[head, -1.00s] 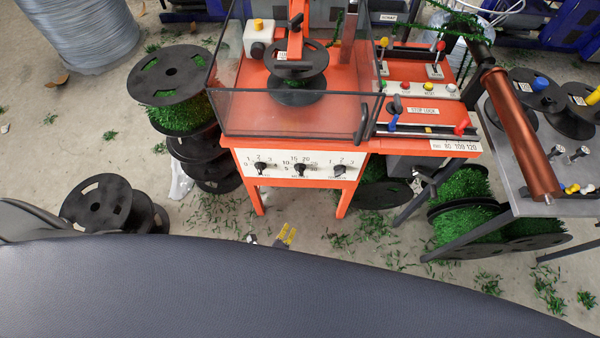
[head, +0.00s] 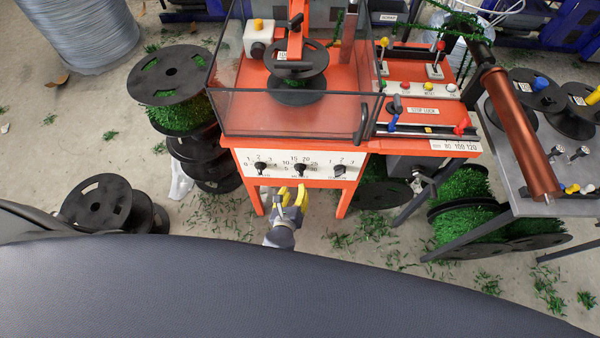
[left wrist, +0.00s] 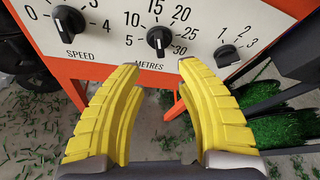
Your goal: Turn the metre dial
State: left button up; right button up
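The metre dial (head: 299,168) is the black middle knob on the white front panel of the orange machine. My left gripper (head: 289,193) is just below the panel in the head view. In the left wrist view its yellow fingers (left wrist: 158,70) are apart with nothing between them, and the dial is ahead of the gap, not touched. My right gripper is not in view.
The speed dial (left wrist: 69,22) is left of the metre dial and a third dial (left wrist: 228,55) is right of it. A glass guard (head: 290,125) stands above the panel. Black spools (head: 105,203) stand at left. A grey table (head: 500,165) is at right.

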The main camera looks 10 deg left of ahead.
aim_at(300, 174)
pick_arm(q)
jog(key=x, duration=1)
jog(key=shift+w, duration=0.25)
grip_shut()
